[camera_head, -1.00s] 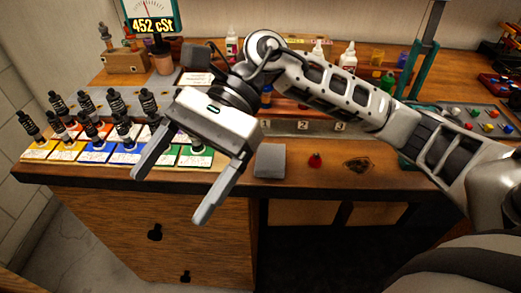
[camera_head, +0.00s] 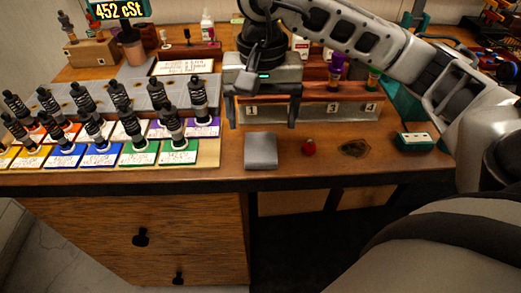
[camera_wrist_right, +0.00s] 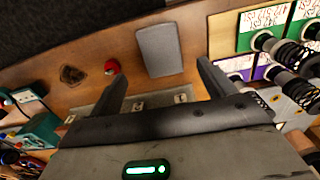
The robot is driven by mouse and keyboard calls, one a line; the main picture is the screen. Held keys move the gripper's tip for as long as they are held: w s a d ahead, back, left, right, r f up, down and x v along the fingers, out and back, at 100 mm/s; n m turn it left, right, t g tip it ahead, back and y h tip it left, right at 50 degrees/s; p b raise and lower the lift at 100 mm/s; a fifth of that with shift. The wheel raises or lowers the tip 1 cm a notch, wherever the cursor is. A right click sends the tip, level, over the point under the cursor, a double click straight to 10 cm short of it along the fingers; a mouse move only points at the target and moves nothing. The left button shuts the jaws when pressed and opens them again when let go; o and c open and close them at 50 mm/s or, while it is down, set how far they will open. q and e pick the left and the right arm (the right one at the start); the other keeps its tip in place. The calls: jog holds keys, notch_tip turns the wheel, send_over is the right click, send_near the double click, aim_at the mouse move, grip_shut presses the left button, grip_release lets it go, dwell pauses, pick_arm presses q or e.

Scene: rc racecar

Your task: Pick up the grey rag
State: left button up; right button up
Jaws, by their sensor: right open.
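The grey rag (camera_head: 260,150) lies as a flat, folded rectangle near the front edge of the wooden bench in the head view. In the right wrist view the rag (camera_wrist_right: 159,50) lies beyond the fingertips, between their lines. My right gripper (camera_head: 263,124) is open and empty, pointing down just behind the rag with its fingers spread about as wide as the rag. The gripper also shows in the right wrist view (camera_wrist_right: 162,72). The rag appears apart from both fingers. My left gripper is not in view.
Rows of black shock absorbers (camera_head: 121,106) on coloured cards stand left of the rag. A small red object (camera_head: 309,147) and a dark stain (camera_head: 355,148) are to its right. A numbered rack (camera_head: 340,108) stands behind, and a green box (camera_head: 413,141) is at right.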

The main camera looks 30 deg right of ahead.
aim_at(261, 146)
jog(key=shift+a+f+p, duration=0.15)
jog(key=shift+f+p, duration=0.35)
jog(key=shift+f, duration=2.7)
jog(key=shift+c, duration=0.3)
jog(key=c, duration=1)
